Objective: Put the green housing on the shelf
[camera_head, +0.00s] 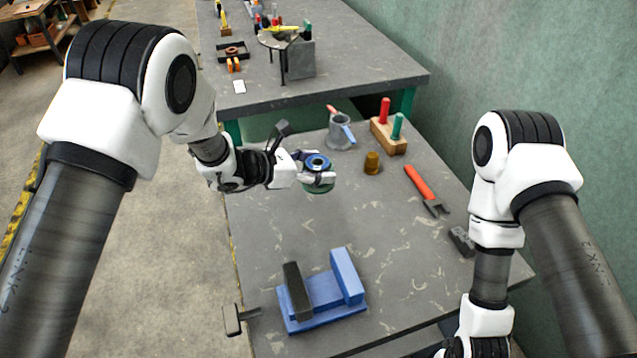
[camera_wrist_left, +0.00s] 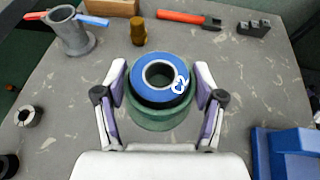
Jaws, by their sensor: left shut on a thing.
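The green housing (camera_head: 319,188) is a round green body with a blue ring (camera_head: 317,162) seated at its top. In the left wrist view the green housing (camera_wrist_left: 160,121) shows below the blue ring (camera_wrist_left: 160,97), which has a dark centre hole. My left gripper (camera_head: 318,178) has its fingers on both sides of the housing and is shut on it, above the near grey table. I cannot tell whether its underside touches the table. In the left wrist view the left gripper (camera_wrist_left: 161,88) frames it. My right gripper is out of view. No clear shelf can be made out.
A blue vise (camera_head: 322,300) stands at the table's front. Behind the housing are a grey mug-like holder (camera_head: 340,134), a brown cylinder (camera_head: 372,163) and a wooden block (camera_head: 388,138) with red and green pegs. A red-handled tool (camera_head: 420,183) lies right. A far table (camera_head: 350,70) holds a round stand (camera_head: 279,43).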

